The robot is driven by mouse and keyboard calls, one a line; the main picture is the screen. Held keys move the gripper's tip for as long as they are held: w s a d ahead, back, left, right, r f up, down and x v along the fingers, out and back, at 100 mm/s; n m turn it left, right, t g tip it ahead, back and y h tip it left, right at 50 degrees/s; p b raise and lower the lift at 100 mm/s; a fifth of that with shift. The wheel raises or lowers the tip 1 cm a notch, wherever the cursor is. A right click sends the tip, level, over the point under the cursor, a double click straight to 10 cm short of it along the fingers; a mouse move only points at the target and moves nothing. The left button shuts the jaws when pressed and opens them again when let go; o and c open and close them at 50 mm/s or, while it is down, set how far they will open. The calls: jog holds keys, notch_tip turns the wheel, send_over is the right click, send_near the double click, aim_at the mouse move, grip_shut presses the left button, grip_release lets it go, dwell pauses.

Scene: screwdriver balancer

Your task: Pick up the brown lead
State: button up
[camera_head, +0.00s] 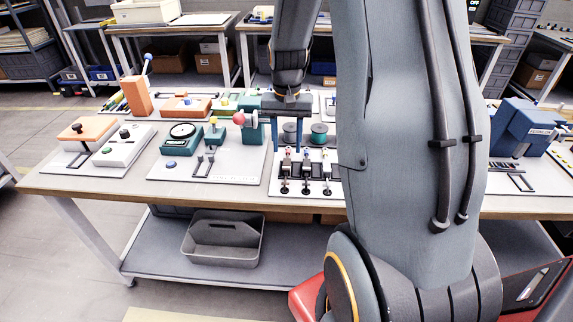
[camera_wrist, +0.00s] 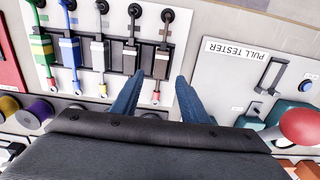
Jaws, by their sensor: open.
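Several leads stand in a row on a white board (camera_wrist: 60,14) in the wrist view, in green-yellow, blue (camera_wrist: 69,50), pale grey (camera_wrist: 98,50) and two dark shades. The rightmost dark one looks like the brown lead (camera_wrist: 161,64), though its shade is hard to tell from its dark neighbour (camera_wrist: 131,45). My gripper (camera_wrist: 157,77) is open, with one blue finger on each side of the rightmost lead's lower end. I cannot tell whether the fingers touch it. In the head view my gripper (camera_head: 288,134) points down over the board's back part.
A pull tester plate (camera_wrist: 215,80) with a red knob (camera_wrist: 300,126) lies close to the right in the wrist view. Coloured spools (camera_wrist: 41,109) stand to the left. A green spool (camera_head: 319,132) shows in the head view. The bench's front edge (camera_head: 200,193) is clear.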

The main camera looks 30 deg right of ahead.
aim_at(287, 162)
jog(key=shift+s+a+f+p, duration=0.1)
jog(key=shift+f+p, duration=0.7)
jog(key=shift+f, duration=1.95)
grip_shut()
